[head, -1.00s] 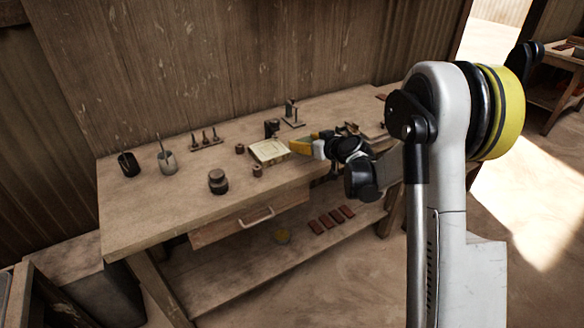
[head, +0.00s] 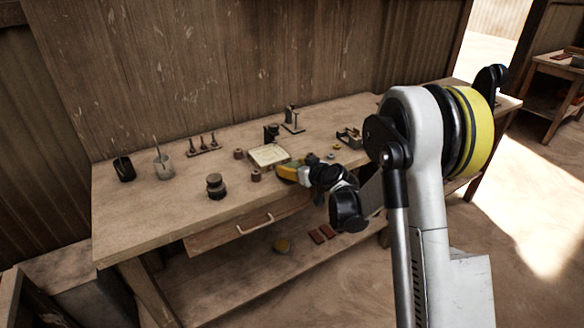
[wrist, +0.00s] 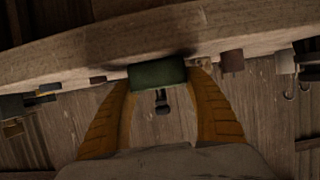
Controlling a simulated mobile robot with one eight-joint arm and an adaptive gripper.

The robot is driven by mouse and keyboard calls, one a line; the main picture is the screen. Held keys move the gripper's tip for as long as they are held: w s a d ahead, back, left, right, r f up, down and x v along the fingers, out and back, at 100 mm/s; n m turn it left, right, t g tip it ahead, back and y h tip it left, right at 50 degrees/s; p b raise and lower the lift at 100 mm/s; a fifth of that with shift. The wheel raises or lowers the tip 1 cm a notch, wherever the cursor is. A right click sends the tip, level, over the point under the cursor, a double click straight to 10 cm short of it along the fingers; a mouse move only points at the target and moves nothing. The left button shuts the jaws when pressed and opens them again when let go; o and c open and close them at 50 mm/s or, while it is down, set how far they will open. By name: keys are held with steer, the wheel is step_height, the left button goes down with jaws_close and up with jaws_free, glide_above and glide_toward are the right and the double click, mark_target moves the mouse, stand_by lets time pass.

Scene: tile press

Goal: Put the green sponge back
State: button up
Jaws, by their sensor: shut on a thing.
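The green sponge (wrist: 157,74) is a small dark green block in the wrist view. It is held between the two orange-yellow fingers of my gripper (wrist: 158,88), which are shut on it. In the head view my gripper (head: 281,173) is over the front part of the workbench (head: 140,220), just in front of a pale square plate (head: 268,155). I cannot make out the sponge in the head view.
A dark round jar (head: 216,187), a dark cup (head: 124,168), a grey cup with a stick (head: 164,165) and a rack of stamps (head: 204,148) stand on the left. A drawer (head: 235,233) has a handle. Red tiles (head: 322,234) lie on the lower shelf.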

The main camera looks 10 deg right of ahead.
steer(key=o, duration=1)
steer(key=shift+c, duration=0.2)
steer(key=shift+s+d+r+p, duration=0.15)
steer(key=shift+r+p, duration=0.1)
steer(key=shift+p, duration=0.15)
steer(key=s+a+r+g+p, duration=0.1)
steer(key=s+r+p, duration=0.1)
steer(key=s+r, duration=0.5)
steer(key=s+r+g+p, duration=0.1)
steer(key=s+r, duration=0.3)
steer(key=s, duration=0.7)
steer(key=s+r+m+g+h, duration=0.2)
steer(key=s+m+g+h, duration=0.1)
steer(key=s, duration=2)
steer(key=shift+s+d+m+g+h, duration=0.35)
steer(key=shift+g+h, duration=0.15)
steer(key=shift+h, duration=0.1)
